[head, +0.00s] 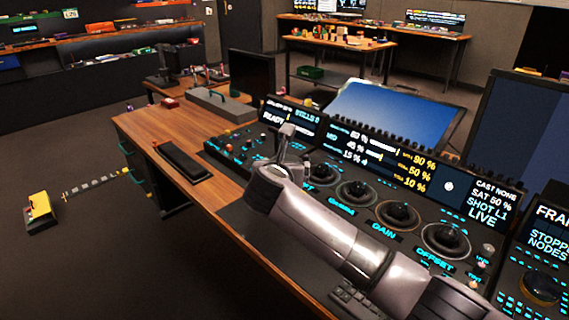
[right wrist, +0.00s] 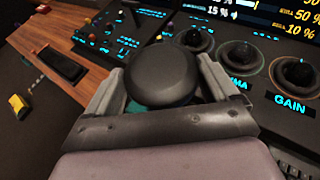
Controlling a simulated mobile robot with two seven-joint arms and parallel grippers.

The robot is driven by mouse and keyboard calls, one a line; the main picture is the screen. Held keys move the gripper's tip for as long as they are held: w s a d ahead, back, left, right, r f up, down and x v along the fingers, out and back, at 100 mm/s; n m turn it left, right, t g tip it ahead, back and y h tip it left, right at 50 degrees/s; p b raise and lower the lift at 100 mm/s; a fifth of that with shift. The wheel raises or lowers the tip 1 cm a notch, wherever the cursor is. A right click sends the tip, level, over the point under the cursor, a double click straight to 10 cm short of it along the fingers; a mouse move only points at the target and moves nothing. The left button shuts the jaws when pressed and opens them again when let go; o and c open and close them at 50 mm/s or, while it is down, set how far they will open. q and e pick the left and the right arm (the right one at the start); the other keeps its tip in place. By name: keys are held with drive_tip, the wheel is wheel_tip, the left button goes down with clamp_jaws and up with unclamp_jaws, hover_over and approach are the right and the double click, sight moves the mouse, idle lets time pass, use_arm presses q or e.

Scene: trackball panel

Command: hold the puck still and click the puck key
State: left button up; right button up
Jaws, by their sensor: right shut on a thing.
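In the right wrist view a dark, round, smooth-topped puck (right wrist: 163,72) sits between the two grey fingers of my right gripper (right wrist: 160,85). The fingers are on its left and right sides, and the gripper is shut on it. In the head view my right gripper (head: 288,148) reaches over the left part of the console (head: 237,150), with its arm coming from the lower right. There the puck is mostly hidden by the gripper. I cannot make out which key is the puck key. My left gripper is not in view.
Trackballs labelled GAMMA (head: 353,190), GAIN (head: 397,213) and OFFSET (head: 443,240) stand right of the gripper. Lit screens (head: 380,155) rise behind them. A black pad (head: 183,162) lies on the wooden desk (head: 150,128) at left, with bare wood around it.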

drive_tip(key=shift+f+b, duration=0.45)
drive_tip(key=shift+f, duration=1.05)
drive_tip(key=shift+f+b, duration=0.75)
drive_tip(key=shift+f, duration=0.9)
drive_tip(key=b, duration=0.2)
hover_over(284, 235)
drive_tip(key=shift+f, duration=2.4)
drive_tip(key=shift+f+b, duration=0.95)
drive_tip(key=shift+f, duration=0.35)
wheel_tip(284, 235, down, 2)
drive_tip(key=shift+b, duration=0.6)
drive_tip(key=shift+f+b, duration=0.7)
drive_tip(key=shift+f, duration=0.35)
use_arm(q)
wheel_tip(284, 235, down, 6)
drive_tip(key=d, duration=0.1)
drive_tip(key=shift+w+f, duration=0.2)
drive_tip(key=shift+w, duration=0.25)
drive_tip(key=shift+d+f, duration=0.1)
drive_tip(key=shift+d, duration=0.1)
use_arm(e)
drive_tip(key=shift+f, duration=0.3)
